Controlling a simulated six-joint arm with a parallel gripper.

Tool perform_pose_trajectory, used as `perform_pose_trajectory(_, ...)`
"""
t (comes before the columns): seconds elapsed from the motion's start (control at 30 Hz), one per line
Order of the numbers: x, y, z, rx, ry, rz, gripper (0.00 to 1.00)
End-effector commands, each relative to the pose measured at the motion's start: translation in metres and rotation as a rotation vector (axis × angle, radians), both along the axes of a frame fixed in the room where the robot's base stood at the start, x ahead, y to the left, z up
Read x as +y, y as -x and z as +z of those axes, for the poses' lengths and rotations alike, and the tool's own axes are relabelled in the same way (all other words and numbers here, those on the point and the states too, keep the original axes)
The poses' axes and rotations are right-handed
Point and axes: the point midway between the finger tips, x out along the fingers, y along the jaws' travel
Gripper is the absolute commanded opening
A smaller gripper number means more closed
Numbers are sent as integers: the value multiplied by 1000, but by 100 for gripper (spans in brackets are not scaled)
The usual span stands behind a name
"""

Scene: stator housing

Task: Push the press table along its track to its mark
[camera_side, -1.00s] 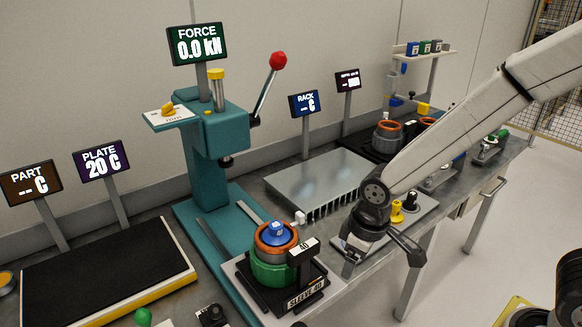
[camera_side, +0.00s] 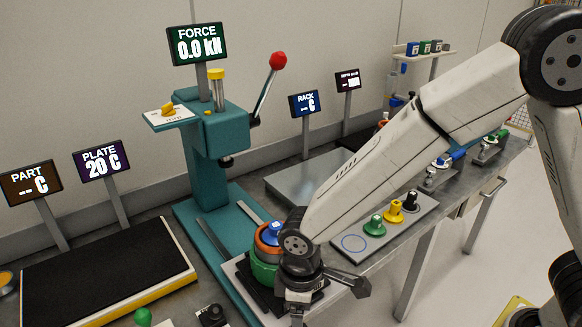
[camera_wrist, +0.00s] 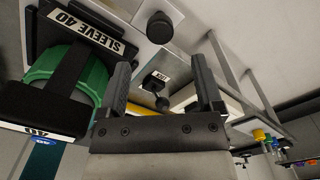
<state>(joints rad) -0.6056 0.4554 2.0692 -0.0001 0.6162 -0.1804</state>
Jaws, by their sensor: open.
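The press table (camera_side: 238,283) is a pale plate on the track (camera_side: 213,241) of the teal press (camera_side: 222,135). It carries a black base and a green sleeve (camera_side: 264,271) with an orange ring (camera_side: 261,247) and blue plug (camera_side: 273,231) on top. In the side view my arm partly covers them. The wrist view shows the green sleeve (camera_wrist: 38,68) and its SLEEVE 40 label (camera_wrist: 86,29) left of the fingers. My gripper (camera_side: 324,298) is open at the table's right front side, with nothing between its fingers. I cannot tell whether it touches the table.
A black-topped plate (camera_side: 105,265) lies left of the press. A tray (camera_side: 354,243) with green (camera_side: 375,226), yellow (camera_side: 393,212) and black knobs lies to the right. Black knobs (camera_wrist: 160,28) show beyond the fingers.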

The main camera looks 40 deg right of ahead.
Motion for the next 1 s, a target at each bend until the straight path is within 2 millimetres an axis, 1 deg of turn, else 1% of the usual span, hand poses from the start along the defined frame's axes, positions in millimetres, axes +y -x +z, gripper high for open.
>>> perform_pose_trajectory(0.4,-1,1,-43,3,3,-1,84)
perform_pose_trajectory(0.6,-1,0,-61,0,1,-1,84)
perform_pose_trajectory(0.8,0,0,-69,-1,0,-1,84)
perform_pose_trajectory(1.0,0,0,-70,-2,-1,-2,84)
